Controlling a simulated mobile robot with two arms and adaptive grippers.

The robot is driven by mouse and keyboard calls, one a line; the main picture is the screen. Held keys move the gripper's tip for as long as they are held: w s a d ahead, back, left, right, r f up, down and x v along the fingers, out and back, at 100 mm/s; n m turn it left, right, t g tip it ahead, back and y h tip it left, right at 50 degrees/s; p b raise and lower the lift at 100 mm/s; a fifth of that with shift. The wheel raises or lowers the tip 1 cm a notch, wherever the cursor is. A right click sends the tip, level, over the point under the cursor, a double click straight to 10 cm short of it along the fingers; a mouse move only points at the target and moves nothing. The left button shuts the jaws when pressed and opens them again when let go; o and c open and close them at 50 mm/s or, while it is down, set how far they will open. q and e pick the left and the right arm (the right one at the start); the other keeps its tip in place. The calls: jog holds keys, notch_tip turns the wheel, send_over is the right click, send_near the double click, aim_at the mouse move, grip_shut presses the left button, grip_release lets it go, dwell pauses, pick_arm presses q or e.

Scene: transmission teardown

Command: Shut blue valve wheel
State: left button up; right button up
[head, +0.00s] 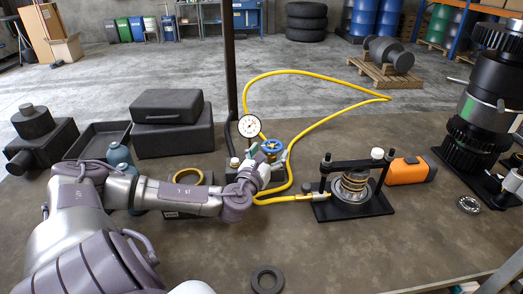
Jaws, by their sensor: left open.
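The blue valve wheel (272,146) sits on top of a small dark valve block (277,172), beside a round white pressure gauge (249,126), near the middle of the bench. My left gripper (269,153) reaches in from the left and is at the wheel, its fingers apart on the near side. I cannot tell whether the fingers touch the wheel. The gripper and wrist hide part of the valve block. My right gripper is out of the picture.
A yellow hose (318,73) loops from the valve to a black press fixture (352,204). Two black cases (172,138) stand left. An orange box (408,170) and a tall gear assembly (488,105) stand right. A dark ring (267,280) lies in front; the bench around it is clear.

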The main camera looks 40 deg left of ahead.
pick_arm(q)
jog(key=v, duration=0.7)
jog(key=shift+s, duration=0.1)
